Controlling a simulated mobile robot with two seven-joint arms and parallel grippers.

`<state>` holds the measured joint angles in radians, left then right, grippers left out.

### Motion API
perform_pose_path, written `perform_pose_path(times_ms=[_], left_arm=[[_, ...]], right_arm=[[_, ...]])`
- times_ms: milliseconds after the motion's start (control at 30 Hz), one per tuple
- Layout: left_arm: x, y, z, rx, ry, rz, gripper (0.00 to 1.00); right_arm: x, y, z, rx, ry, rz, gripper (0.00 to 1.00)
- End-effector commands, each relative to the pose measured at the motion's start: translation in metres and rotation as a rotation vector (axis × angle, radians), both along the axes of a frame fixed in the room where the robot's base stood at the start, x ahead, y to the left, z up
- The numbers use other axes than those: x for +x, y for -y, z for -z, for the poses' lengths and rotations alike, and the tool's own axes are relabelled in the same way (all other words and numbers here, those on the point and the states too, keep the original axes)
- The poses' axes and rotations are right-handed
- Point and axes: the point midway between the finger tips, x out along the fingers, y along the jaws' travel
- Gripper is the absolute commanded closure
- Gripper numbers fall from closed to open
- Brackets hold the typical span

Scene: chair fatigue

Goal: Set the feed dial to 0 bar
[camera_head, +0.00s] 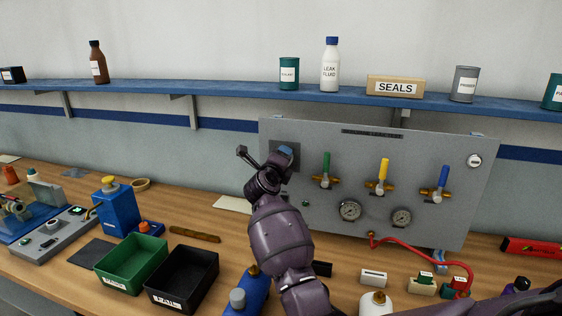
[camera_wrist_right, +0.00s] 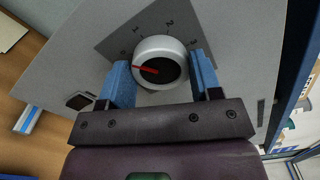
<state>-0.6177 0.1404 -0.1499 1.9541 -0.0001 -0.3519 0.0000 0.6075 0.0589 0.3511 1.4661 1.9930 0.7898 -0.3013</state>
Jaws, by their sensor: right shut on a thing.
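The feed dial (camera_wrist_right: 160,48) is a round white knob with a dark face and a red pointer, on a dark scale plate (camera_wrist_right: 118,42) in the right wrist view. The pointer points left and slightly up, towards the left end of the scale; the small mark there is hard to read. My right gripper (camera_wrist_right: 162,72) has its blue fingers on both sides of the knob and is shut on it. In the head view my right gripper (camera_head: 283,153) is at the panel's upper left and hides the knob. My left gripper is not in view.
The grey panel (camera_head: 400,150) carries green (camera_head: 326,164), yellow (camera_head: 383,170) and blue (camera_head: 443,178) valve levers, two gauges (camera_head: 349,210) and a red hose (camera_head: 425,245). Green (camera_head: 105,267) and black (camera_head: 155,281) bins stand on the bench at left. A blue shelf (camera_head: 230,91) runs above.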

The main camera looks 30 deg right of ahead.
Motion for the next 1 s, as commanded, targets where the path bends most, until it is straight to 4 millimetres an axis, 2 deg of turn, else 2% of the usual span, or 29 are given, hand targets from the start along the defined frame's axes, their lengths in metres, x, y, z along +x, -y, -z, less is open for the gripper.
perform_pose_path(times_ms=[400,967,1000], left_arm=[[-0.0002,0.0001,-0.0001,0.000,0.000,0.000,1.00],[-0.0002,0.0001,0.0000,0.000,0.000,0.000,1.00],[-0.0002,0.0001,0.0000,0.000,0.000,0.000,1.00]], right_arm=[[0.0004,-0.0005,-0.0001,-0.120,-0.139,-0.002,0.65],[0.0004,-0.0006,-0.0001,-0.138,-0.159,-0.002,0.65],[0.0004,-0.0006,-0.0001,-0.138,-0.159,-0.002,0.35]])
